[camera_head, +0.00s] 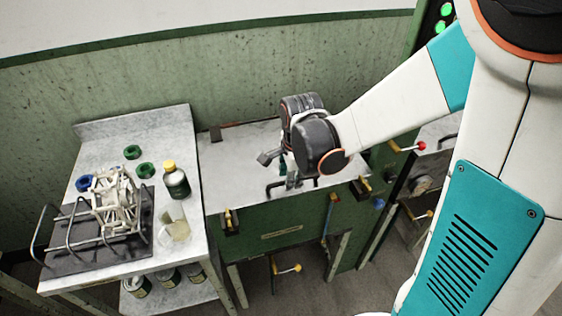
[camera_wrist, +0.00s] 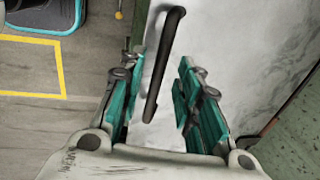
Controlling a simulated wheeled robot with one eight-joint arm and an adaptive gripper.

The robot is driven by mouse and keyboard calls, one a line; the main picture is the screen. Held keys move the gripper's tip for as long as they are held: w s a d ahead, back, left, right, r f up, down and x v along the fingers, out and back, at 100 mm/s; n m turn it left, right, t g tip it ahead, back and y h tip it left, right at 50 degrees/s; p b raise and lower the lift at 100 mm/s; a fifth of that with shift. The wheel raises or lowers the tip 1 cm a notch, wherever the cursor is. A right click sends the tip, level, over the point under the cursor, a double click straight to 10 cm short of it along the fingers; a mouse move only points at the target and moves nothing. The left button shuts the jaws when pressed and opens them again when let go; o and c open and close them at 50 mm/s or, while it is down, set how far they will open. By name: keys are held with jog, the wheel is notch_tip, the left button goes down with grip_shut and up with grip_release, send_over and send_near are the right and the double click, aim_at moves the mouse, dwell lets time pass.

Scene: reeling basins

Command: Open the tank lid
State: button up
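The green tank (camera_head: 275,228) stands at the middle of the head view. Its pale grey lid (camera_head: 235,170) lies flat on top and looks closed; it also shows in the wrist view (camera_wrist: 235,60). A dark bar handle (camera_wrist: 164,60) is fixed on the lid near its front edge. Its left end shows in the head view (camera_head: 276,187). My gripper (camera_wrist: 160,105) is open and empty over the lid. In the wrist view, the handle's near end lies between the teal fingers; I cannot tell whether they touch it. My wrist hides part of the lid.
A side table (camera_head: 130,145) at left carries a wire reel rack (camera_head: 118,205), a yellow-capped bottle (camera_head: 176,180), a beaker (camera_head: 178,228) and several rings. Pipes and yellow-handled valves (camera_head: 290,268) stick out at the tank's front. A green wall (camera_head: 200,85) stands behind.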

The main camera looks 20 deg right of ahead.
jog(key=shift+f, duration=0.35)
jog(key=shift+c, duration=0.5)
